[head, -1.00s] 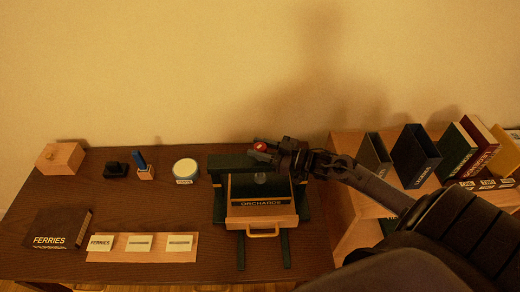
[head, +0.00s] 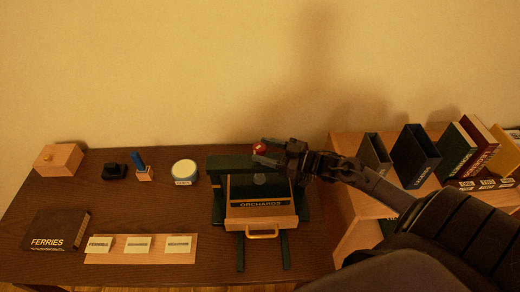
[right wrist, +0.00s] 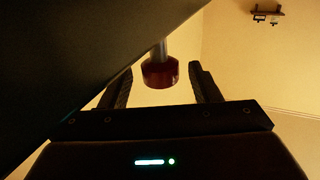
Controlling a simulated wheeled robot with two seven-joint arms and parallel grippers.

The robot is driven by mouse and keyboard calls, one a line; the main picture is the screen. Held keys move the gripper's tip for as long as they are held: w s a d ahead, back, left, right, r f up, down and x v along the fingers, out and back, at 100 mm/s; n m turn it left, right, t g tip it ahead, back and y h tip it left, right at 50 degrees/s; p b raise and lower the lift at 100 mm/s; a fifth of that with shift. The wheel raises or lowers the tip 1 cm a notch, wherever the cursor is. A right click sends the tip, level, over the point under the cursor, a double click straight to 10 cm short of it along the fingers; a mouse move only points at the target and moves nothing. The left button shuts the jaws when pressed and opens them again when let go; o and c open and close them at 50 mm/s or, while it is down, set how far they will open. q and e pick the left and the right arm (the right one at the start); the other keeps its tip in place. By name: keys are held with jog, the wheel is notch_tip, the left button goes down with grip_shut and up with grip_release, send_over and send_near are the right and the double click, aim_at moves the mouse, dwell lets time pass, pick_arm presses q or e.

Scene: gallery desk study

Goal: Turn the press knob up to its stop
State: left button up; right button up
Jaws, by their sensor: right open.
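The press (head: 216,199) is a dark green frame on the desk, with a wooden box labelled ORCHARDS (head: 262,211) in it. Its red knob (head: 259,148) shows at the top, next to my right gripper (head: 262,153). In the right wrist view the red knob (right wrist: 160,73) on its pale metal shaft is between the two fingers of my right gripper (right wrist: 162,86). The fingers are open, with a visible gap on both sides of the knob. The dark press body fills the upper left of that view. My left gripper is not in view.
A FERRIES box (head: 57,230) and a card strip (head: 140,257) lie in front. Slipcases and books (head: 415,157) stand at right.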

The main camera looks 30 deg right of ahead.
jog(key=v, duration=0.5)
jog(key=shift+s+d+b, duration=0.2)
jog(key=shift+s+b, duration=0.1)
jog(key=shift+b, duration=0.1)
